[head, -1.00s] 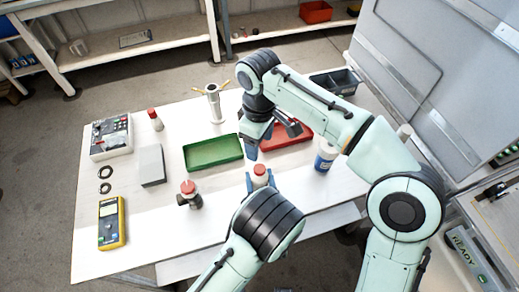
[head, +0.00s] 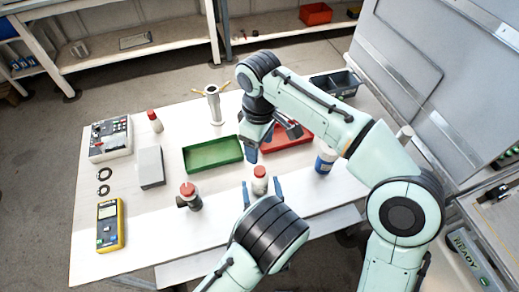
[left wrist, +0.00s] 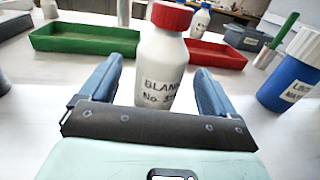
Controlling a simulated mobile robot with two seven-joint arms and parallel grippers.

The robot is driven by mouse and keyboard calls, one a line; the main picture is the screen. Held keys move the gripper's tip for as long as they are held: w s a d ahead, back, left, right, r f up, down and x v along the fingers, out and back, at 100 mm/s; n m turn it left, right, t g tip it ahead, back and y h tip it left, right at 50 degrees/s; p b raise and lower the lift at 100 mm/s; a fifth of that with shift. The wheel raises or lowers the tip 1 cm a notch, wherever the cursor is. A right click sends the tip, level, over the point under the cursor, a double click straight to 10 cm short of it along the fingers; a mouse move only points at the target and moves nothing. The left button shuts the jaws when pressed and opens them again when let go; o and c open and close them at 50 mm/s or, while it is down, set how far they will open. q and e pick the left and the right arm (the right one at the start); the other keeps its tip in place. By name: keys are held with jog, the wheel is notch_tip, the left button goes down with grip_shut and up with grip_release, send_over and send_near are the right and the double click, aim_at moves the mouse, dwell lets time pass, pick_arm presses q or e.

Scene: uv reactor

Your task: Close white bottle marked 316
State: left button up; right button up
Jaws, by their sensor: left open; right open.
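A white bottle (head: 260,185) with a red cap stands upright near the table's front edge. In the left wrist view the white bottle (left wrist: 162,65) is labelled "BLANK No. 3…"; the last digits are hard to read. Its red cap (left wrist: 170,16) sits on its top. My left gripper (head: 262,190) is open, one blue finger on each side of the bottle, with visible gaps between. My right gripper (head: 272,142) is open and empty above the table, between the green and red trays, behind the bottle.
A green tray (head: 190,163) and a red tray (head: 300,141) lie behind the bottle. A blue-and-white bottle (head: 326,160) stands right of it, a red-capped dark item (head: 189,196) left. A yellow meter (head: 110,225) lies at the left edge.

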pick_arm(q)
jog(key=s, duration=0.3)
jog(key=s+d+b, duration=0.1)
jog(key=s, duration=0.3)
jog(key=s+d+b, duration=0.1)
jog(key=s, duration=0.3)
pick_arm(e)
jog(key=f, duration=0.1)
jog(key=s+f, duration=0.1)
jog(key=f, duration=0.1)
jog(key=shift+f, duration=0.2)
pick_arm(q)
jog(key=shift+a, duration=0.1)
